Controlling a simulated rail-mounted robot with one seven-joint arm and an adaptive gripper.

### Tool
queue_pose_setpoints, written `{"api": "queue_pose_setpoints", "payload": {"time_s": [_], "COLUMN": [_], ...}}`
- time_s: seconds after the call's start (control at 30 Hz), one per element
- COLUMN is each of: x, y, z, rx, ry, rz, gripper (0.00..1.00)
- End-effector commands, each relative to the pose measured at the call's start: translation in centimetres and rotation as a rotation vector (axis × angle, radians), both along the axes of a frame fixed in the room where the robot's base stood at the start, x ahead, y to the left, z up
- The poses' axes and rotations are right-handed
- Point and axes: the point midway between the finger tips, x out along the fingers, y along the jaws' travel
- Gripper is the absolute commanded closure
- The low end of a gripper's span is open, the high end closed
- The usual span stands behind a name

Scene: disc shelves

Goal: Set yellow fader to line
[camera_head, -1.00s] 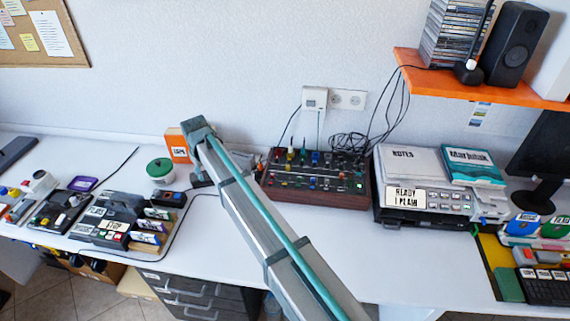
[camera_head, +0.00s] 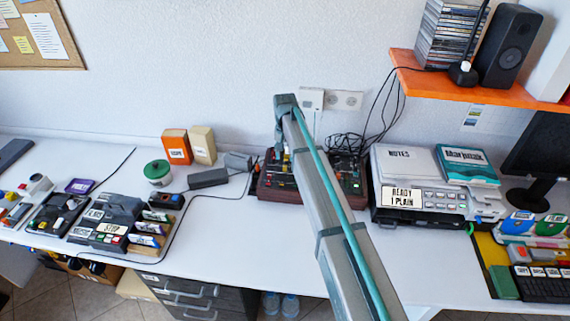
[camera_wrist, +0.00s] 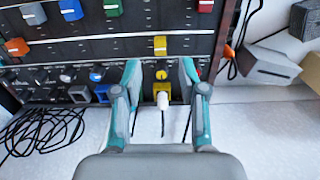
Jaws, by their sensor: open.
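The mixer panel (camera_head: 349,178) has a wooden side and stands on the desk near the wall, partly hidden by my arm in the head view. In the wrist view, a yellow fader cap (camera_wrist: 160,45) sits in a lower slot, just beyond my fingertips and roughly centred between them. My gripper (camera_wrist: 160,78) is open, one finger to each side, with nothing held. Between the fingers are a small yellow knob and a yellow socket (camera_wrist: 162,88) with a white plug in it.
In the wrist view, an orange cap (camera_wrist: 17,46), a blue cap (camera_wrist: 70,9) and a green cap (camera_wrist: 112,7) lie to the left and above. Black cables (camera_wrist: 45,128) coil at lower left. A grey box (camera_wrist: 270,66) is at right.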

Motion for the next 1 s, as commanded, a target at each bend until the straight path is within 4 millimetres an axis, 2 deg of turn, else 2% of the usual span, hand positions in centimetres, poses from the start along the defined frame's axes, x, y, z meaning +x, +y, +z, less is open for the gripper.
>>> {"api": "queue_pose_setpoints", "payload": {"time_s": [0.2, 0.33, 0.5, 0.77, 0.87, 1.0], "x": [-0.1, 0.0, 0.0, 0.0, 0.0, 0.0], "y": [0.0, 0.0, 0.0, 0.0, 0.0, 0.0], "z": [-3.4, -4.9, -5.8, -5.9, -5.9, -5.9], "rx": [-0.001, -0.001, 0.0, 0.0, 0.0, 0.0], "ry": [0.002, 0.001, -0.001, -0.001, -0.001, -0.001], "rz": [0.001, 0.002, 0.002, 0.002, 0.002, 0.002], "gripper": [0.58, 0.58, 0.58, 0.58, 0.72, 0.95]}}
